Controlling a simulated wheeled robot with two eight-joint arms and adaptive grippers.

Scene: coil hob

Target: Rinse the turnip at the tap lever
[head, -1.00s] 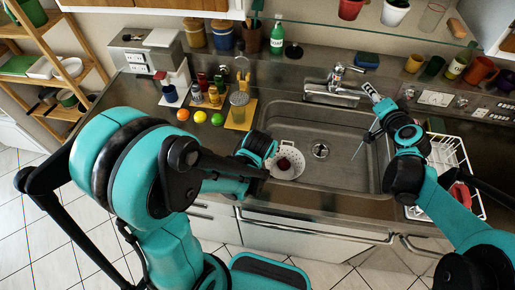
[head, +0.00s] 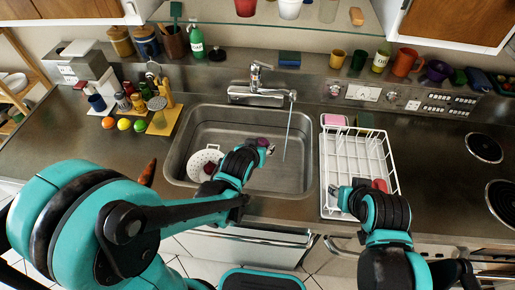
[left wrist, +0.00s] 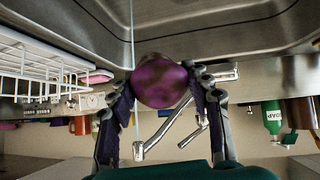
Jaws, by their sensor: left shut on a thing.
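The turnip (head: 262,142) is purple. The left wrist view shows brown patches on it (left wrist: 160,82). My left gripper (head: 264,148) is shut on it and holds it above the sink basin (head: 225,122). The tap (head: 255,92) stands behind the sink with its lever (head: 264,66) on top. A thin water stream (head: 287,135) falls from the spout, right of the turnip in the head view. In the left wrist view the stream (left wrist: 132,40) passes just left of the turnip; I cannot tell whether they touch. My right gripper (head: 340,194) is over the dish rack; its jaw opening is unclear.
A white colander (head: 204,157) sits in the sink's left part, with a dark item partly hidden by my left arm. The white wire dish rack (head: 347,150) stands right of the sink. Spice jars and coloured balls are at left; hob coils (head: 484,147) are at right.

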